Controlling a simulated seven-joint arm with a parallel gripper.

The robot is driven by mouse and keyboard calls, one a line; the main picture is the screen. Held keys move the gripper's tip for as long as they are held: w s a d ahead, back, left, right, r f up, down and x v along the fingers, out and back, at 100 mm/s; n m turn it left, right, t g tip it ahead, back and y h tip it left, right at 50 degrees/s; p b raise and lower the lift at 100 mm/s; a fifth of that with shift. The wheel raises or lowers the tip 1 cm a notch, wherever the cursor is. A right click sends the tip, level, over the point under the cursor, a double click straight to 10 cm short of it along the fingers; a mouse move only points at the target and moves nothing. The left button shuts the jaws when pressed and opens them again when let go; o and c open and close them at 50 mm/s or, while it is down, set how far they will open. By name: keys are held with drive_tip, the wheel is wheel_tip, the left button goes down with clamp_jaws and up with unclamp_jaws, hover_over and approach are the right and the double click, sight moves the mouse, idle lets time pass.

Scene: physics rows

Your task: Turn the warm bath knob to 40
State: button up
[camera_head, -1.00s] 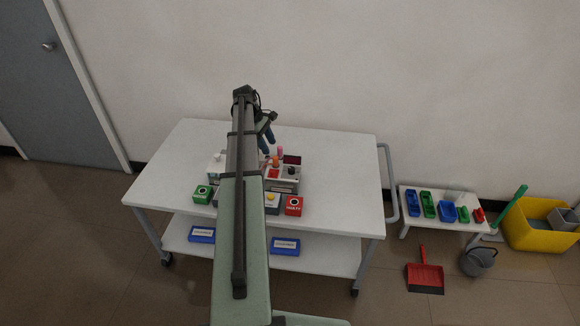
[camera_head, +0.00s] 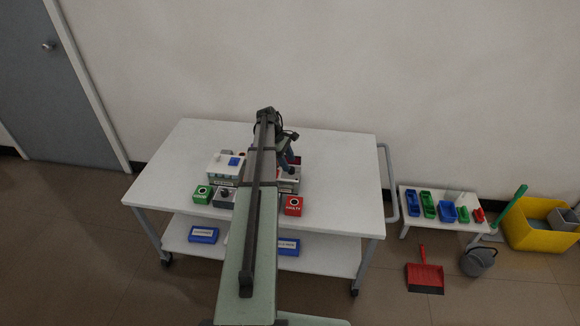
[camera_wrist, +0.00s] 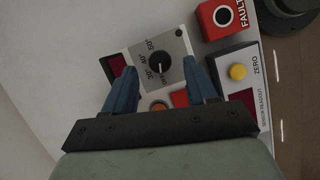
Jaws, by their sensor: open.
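The warm bath knob (camera_wrist: 161,62) is a round black dial on a grey panel (camera_wrist: 176,47), seen in the wrist view. Marks reading 30°, 40° and 50° stand beside it on its left. A pale pointer line shows on the knob, but I cannot tell its exact reading. My gripper (camera_wrist: 160,66) is open, its two blue fingers to the left and right of the knob in the wrist view. I cannot tell how far above it they are. In the head view my gripper (camera_head: 291,159) hangs over the device (camera_head: 289,185), and the knob is hidden.
A red FAULT box (camera_wrist: 226,18) and a ZERO box with a yellow button (camera_wrist: 237,72) lie right of the panel. A green-buttoned box (camera_head: 202,194) and white device (camera_head: 222,166) stand left on the white cart (camera_head: 160,180).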

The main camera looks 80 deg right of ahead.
drive_tip(key=shift+x, duration=1.45)
drive_tip(key=shift+c, duration=0.2)
drive_tip(key=c, duration=1)
